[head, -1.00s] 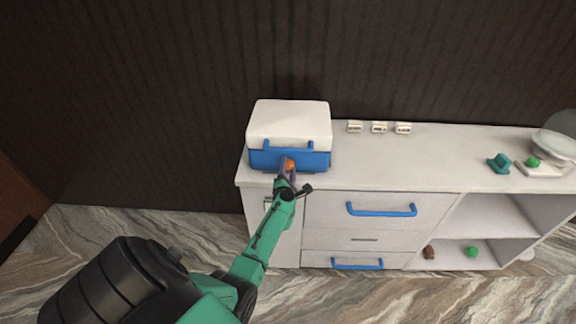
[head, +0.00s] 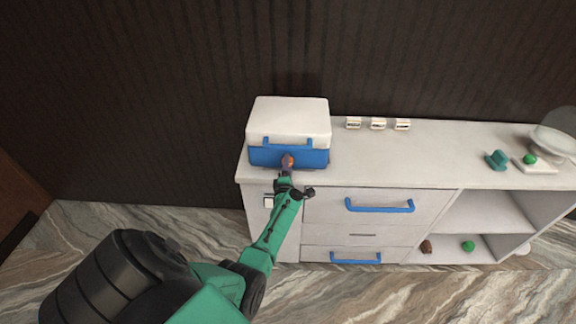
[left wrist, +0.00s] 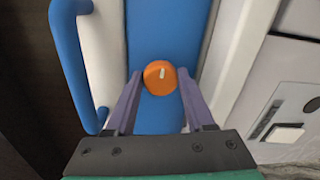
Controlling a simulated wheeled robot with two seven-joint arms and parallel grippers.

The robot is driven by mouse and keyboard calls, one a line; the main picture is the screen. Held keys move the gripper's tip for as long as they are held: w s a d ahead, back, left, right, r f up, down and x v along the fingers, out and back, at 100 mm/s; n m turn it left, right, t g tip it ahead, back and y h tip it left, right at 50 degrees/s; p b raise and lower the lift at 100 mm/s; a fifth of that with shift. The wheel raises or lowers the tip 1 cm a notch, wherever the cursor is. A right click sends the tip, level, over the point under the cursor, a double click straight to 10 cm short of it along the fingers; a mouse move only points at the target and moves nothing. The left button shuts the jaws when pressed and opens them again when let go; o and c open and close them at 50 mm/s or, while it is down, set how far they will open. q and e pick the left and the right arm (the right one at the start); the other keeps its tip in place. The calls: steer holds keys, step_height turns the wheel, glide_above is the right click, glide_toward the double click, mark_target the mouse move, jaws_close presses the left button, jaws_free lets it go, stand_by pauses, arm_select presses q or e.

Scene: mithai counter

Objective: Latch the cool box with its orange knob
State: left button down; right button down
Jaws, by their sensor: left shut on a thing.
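The cool box (head: 310,157) stands at the left end of the counter, with a blue body and a white lid (head: 288,115). The lid lies down on the body. The orange knob (left wrist: 160,77) is on the blue front face and has a short white mark, nearly upright in the left wrist view. My left gripper (head: 287,163) is at the front of the box, shut on the knob, with one purple finger on each side. In the head view the fingers partly cover the knob. My right gripper is not in view.
A blue handle (head: 288,142) spans the box front above the knob. The white counter (head: 430,160) carries small labelled blocks (head: 378,124), a teal item (head: 497,160) and a scale-like thing (head: 535,165) with a green ball. Drawers with blue handles (head: 380,206) lie below.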

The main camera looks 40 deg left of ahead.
arm_select(q)
steer(key=shift+f, duration=0.15)
steer(key=shift+c, duration=1.3)
jaws_free()
steer(key=shift+s+d+r, duration=0.15)
steer(key=shift+s+r, duration=0.05)
steer(key=p+v, duration=0.6)
steer(key=v, duration=0.8)
steer(key=shift+f, duration=0.1)
